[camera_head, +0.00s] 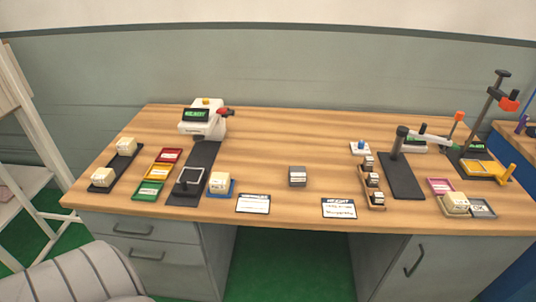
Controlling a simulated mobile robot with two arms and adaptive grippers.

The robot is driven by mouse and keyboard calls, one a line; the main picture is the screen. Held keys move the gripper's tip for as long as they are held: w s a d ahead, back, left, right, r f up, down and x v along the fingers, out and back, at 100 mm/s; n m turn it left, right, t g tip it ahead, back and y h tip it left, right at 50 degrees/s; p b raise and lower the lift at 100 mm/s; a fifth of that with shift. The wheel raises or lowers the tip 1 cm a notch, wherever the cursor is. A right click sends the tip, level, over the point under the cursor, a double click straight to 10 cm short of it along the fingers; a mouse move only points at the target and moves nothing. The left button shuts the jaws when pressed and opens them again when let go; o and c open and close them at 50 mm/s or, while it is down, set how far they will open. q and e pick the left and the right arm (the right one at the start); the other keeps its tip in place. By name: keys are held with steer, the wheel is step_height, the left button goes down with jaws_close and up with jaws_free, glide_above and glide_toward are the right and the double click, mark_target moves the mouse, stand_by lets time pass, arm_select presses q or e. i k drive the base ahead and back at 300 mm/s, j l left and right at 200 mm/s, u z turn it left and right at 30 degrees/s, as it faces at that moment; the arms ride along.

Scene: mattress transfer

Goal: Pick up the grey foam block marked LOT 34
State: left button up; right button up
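A grey block (297,177) with a pale label on its front stands alone on the wooden table, a little right of the middle. Its label is too small to read, so I cannot tell whether it says LOT 34. Several cream blocks with labels also stand on the table: two on a black mat at the left, one (220,182) on a blue pad, and one (456,202) at the right. Neither of my grippers shows in the head view.
A white device with a green display (197,115) stands behind a dark strip. Red, yellow and green trays (156,172) lie left of it. Two printed cards (253,204) lie at the front edge. A wooden rack (364,187) holds small dark pieces. Clamp stands (401,175) fill the right.

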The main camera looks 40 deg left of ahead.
mark_target(297, 176)
steer(key=u, duration=1)
